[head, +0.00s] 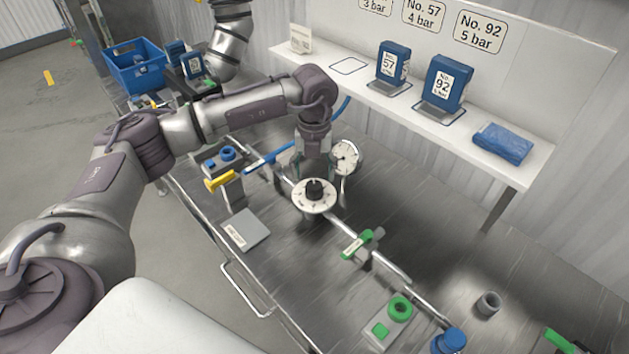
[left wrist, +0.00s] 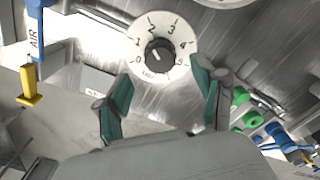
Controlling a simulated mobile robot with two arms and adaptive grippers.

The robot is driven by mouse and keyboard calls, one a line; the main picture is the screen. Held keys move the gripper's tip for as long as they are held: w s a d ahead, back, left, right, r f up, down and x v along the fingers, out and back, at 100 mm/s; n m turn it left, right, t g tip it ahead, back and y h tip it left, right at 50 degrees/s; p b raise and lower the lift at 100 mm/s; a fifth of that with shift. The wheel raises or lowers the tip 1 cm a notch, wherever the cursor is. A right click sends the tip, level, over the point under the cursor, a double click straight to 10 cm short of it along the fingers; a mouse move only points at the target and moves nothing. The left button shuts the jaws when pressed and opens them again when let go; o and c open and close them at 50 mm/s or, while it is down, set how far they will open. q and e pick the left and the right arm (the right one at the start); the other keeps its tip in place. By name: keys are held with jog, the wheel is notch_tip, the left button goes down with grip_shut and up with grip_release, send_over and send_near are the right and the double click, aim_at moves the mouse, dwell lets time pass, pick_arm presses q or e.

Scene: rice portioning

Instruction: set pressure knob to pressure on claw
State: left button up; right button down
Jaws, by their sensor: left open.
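The pressure knob (head: 314,188) is black and stands on a round white dial (head: 303,202). In the left wrist view the knob (left wrist: 158,51) sits amid the dial (left wrist: 181,55), with numbers 0 to 5 around it. A small pale mark shows on the knob, but I cannot tell which number it points to. My left gripper (head: 313,168) is just above the knob. Its two teal-padded fingers are spread apart and empty in the left wrist view (left wrist: 163,76), near the dial's lower edge. I cannot identify the claw or its pressure marking. My right gripper is not in view.
A round gauge (head: 346,156) stands beside the dial. A yellow-handled valve (head: 221,183) is left of it, a green-handled valve (head: 357,243) right.

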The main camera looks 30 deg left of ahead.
aim_at(314, 185)
pick_arm(q)
notch_tip(314, 185, down, 4)
jog(key=shift+f+p, duration=0.1)
jog(key=shift+p, duration=0.35)
jog(key=shift+f, duration=0.6)
jog(key=c, duration=1.1)
jog(key=shift+c, duration=0.2)
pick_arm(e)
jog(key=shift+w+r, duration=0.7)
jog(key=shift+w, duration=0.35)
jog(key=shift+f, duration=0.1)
